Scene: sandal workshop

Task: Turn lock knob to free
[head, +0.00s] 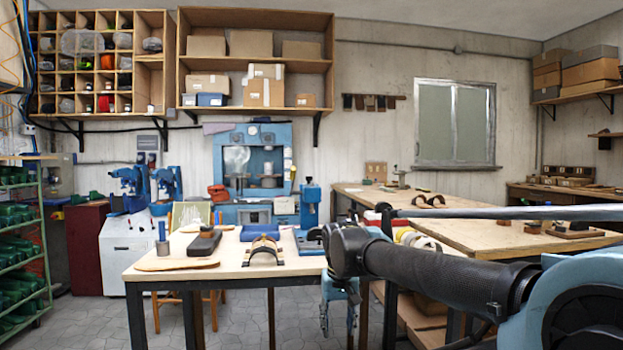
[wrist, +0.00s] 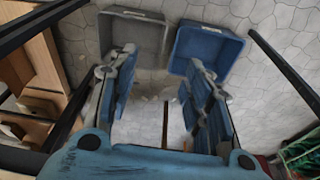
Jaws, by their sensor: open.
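I cannot make out the lock knob in either view. A small blue upright device (head: 310,207) stands at the back right of the near workbench (head: 170,275), but no knob on it can be told at this size. My gripper (head: 339,322) hangs pointing down at the right end of this bench, partly below my dark arm. In the wrist view my gripper (wrist: 160,65) shows two blue fingers spread apart, with nothing between them but the floor. My arm hides part of the bench's right side.
The bench holds a black-topped sandal form (head: 204,242), a strapped wooden piece (head: 263,252) and a blue block (head: 260,232). A long bench (head: 470,233) stands right. A grey bin (wrist: 133,38) and a blue bin (wrist: 207,50) show beyond my fingers. Dark bars flank them.

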